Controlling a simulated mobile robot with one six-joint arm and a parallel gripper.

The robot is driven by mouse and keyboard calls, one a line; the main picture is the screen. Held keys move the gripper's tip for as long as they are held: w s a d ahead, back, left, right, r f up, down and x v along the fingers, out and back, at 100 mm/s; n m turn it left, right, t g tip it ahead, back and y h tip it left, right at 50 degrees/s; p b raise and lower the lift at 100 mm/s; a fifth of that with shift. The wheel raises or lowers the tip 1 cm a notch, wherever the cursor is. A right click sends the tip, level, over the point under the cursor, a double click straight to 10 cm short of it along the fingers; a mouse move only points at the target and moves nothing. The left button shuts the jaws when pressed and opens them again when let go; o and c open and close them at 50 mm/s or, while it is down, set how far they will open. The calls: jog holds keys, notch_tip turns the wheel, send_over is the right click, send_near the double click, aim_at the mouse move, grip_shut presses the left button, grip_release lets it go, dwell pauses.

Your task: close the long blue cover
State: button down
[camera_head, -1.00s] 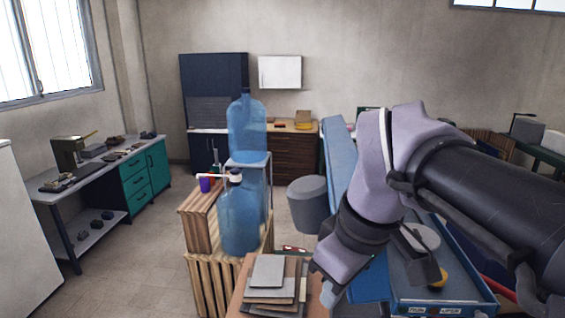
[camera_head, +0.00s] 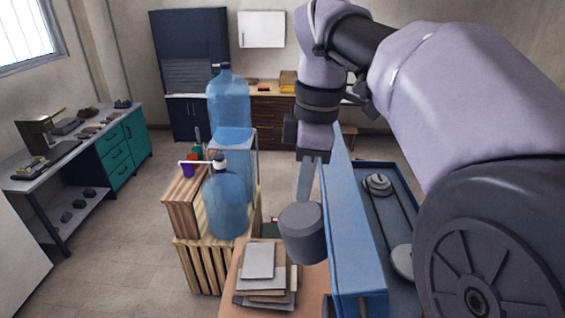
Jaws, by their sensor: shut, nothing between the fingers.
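The long blue cover (camera_head: 352,235) stands raised along the left side of a blue case (camera_head: 372,167), running from the middle distance towards me. The case is open, and grey round parts show inside it. My gripper (camera_head: 306,182) points down just left of the cover's far part, on its outer side. Its fingers are shut and empty. I cannot tell whether they touch the cover. My arm hides the right part of the case.
A grey cylinder (camera_head: 302,234) stands left of the cover, below my gripper. Stacked boards (camera_head: 262,278) lie on a brown surface in front. Large blue water bottles (camera_head: 228,195) stand on wooden crates at the left. Open floor lies further left.

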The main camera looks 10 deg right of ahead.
notch_tip(320, 180, down, 10)
jog(key=s+b, duration=0.1)
jog(key=b, duration=0.2)
jog(key=d, duration=0.1)
jog(key=s+d+r+p, duration=0.1)
jog(key=d, duration=0.1)
jog(key=shift+r, duration=0.15)
jog(key=shift+a, duration=0.1)
jog(key=shift+r, duration=0.1)
